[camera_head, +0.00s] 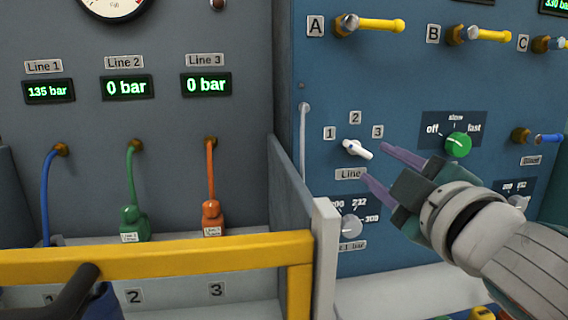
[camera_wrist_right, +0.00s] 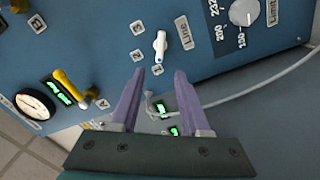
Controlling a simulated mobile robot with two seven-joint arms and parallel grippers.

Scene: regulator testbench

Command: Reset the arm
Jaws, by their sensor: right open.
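My right gripper (camera_head: 378,165) is in front of the blue panel, to the right of the white Line selector knob (camera_head: 357,149). Its two purple fingers are apart with nothing between them. In the right wrist view the open fingers (camera_wrist_right: 168,84) point toward the panel, and the white knob (camera_wrist_right: 160,45) shows just beyond the tips, apart from them. The knob sits among the labels 1, 2 and 3. My left gripper is not clearly in view; a dark shape (camera_head: 65,292) at the lower left hides part of the yellow rail.
A green off/slow/fast knob (camera_head: 458,144) and a pressure dial (camera_head: 350,225) are near my right gripper. Yellow-handled valves (camera_head: 380,25) line the top. A yellow rail (camera_head: 150,258) and a grey divider (camera_head: 290,180) stand left. Line 1 reads 135 bar; Lines 2 and 3 read 0 bar.

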